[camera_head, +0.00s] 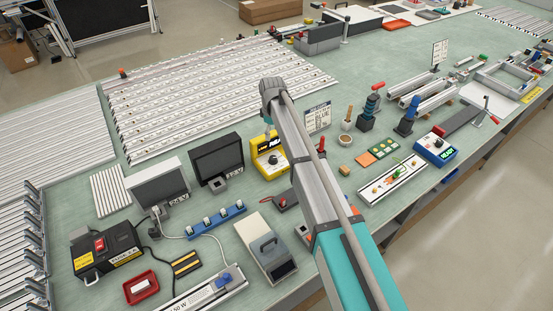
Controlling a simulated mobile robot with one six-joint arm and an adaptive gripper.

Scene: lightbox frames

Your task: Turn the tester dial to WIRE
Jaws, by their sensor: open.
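A yellow tester (262,149) with a dark dial (273,159) on its face stands on the green bench, left of my arm. Its printing is too small to read surely, so I cannot tell which mark the dial points to. My arm crosses the middle of the view, and its far end bends down above the tester. My gripper (268,131) shows small and partly hidden there, open, close to the tester's top and apart from the dial as far as I can see. A blue unit (437,149) with a dark knob stands further right.
A beige box (265,248) is in front, and a small sign (317,118) stands just right of my arm. Long pale rails (210,95) lie behind. Red-handled and blue tools (371,107) stand at the right.

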